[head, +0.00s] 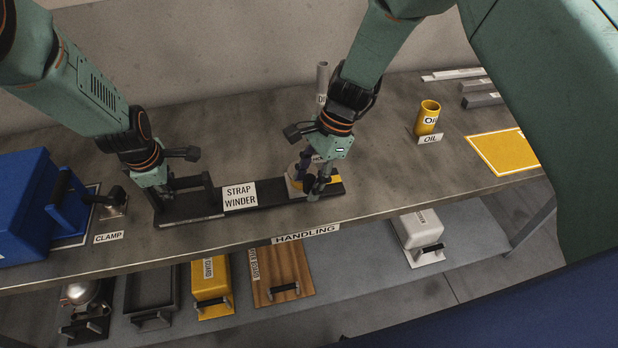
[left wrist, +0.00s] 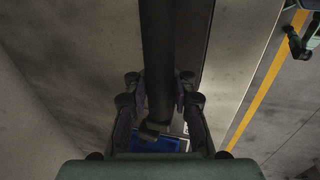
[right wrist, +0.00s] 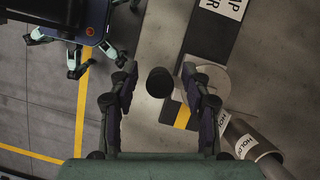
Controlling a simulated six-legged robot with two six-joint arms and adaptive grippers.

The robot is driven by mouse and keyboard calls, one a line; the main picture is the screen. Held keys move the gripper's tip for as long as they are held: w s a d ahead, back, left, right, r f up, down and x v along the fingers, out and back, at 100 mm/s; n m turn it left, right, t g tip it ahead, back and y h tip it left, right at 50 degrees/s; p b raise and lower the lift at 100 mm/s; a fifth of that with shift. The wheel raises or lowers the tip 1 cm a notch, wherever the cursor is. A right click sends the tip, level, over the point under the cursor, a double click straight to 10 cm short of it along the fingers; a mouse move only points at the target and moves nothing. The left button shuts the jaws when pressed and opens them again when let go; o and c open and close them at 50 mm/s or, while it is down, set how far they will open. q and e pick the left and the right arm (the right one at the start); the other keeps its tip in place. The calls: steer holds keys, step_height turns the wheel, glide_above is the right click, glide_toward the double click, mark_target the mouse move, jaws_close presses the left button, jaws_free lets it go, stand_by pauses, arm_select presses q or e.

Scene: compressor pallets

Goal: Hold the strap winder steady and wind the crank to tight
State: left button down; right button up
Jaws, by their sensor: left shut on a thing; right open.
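The strap winder is a long black bar with a white label (head: 239,195) on the bench. My left gripper (head: 162,194) is shut on its black handle (head: 192,181) at the left end; the handle bar (left wrist: 157,50) runs between the fingers in the left wrist view. At the right end is a pale round disc (right wrist: 213,82) with a yellow mark (right wrist: 182,117). My right gripper (head: 313,184) is open above this end. In the right wrist view a round black crank knob (right wrist: 160,82) lies between its spread fingers, with gaps on both sides. The crank arm is largely hidden.
A grey tube (head: 322,80) stands behind the winder's right end. A blue box (head: 28,200) and a clamp label (head: 108,237) are at left. Several items sit on the lower shelf.

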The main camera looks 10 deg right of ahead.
steer(key=shift+c, duration=0.4)
jaws_close()
stand_by(0.4)
